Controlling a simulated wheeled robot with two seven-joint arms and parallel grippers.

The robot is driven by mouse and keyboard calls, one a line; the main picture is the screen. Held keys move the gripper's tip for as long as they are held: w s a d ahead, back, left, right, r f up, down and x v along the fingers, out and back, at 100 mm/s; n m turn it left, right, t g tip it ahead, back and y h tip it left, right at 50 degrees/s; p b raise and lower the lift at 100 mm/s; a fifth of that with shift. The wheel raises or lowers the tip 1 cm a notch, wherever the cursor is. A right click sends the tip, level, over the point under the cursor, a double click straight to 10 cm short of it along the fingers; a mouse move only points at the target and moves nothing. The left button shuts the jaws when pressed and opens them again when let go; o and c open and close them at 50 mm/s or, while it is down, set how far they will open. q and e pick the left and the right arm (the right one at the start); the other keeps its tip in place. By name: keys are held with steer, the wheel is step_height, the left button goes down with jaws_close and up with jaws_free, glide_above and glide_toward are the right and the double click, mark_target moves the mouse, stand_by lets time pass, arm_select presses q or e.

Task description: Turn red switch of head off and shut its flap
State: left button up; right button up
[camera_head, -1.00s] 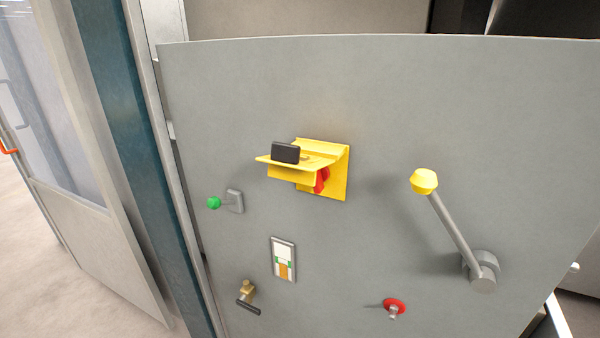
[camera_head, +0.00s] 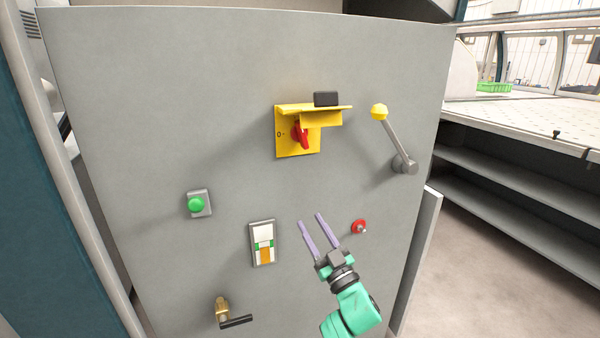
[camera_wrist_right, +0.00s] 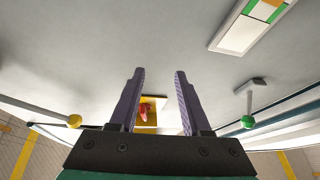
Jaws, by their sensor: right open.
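The red switch (camera_head: 300,134) sits on a yellow plate in the upper middle of the grey panel in the head view. Its yellow flap (camera_head: 322,113) is raised and sticks out above the switch, with a black block on top. My right gripper (camera_head: 315,219) is open and empty, in front of the panel below the switch, with its two purple fingers pointing up toward it. In the right wrist view the red switch (camera_wrist_right: 145,110) and its yellow plate show between the open fingers (camera_wrist_right: 160,72), some distance beyond them. My left gripper is not in view.
A lever with a yellow knob (camera_head: 379,111) stands right of the switch. A green button (camera_head: 196,204), a rocker switch (camera_head: 264,243), a brass handle (camera_head: 224,312) and a red knob (camera_head: 359,227) are lower on the panel. Shelves (camera_head: 510,185) stand at the right.

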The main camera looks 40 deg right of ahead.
mark_target(304, 137)
steer(key=s+r+n+t+y, duration=0.3)
steer(key=s+r, duration=0.4)
steer(key=r, duration=0.6)
steer(key=shift+t+h, duration=0.4)
steer(key=shift+h, duration=0.3)
steer(key=p+x, duration=0.1)
steer(key=x, duration=0.3)
steer(key=p+x, duration=0.1)
steer(key=x, duration=0.3)
steer(key=a+p+x, duration=0.1)
steer(key=p+x, duration=0.1)
steer(key=x, duration=0.3)
steer(key=shift+w+d+f, duration=0.1)
steer(key=shift+w, duration=0.1)
steer(key=shift+w+r, duration=0.2)
steer(key=shift+w, duration=0.25)
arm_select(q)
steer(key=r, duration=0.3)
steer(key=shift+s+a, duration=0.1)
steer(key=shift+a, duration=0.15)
arm_select(e)
jaws_close()
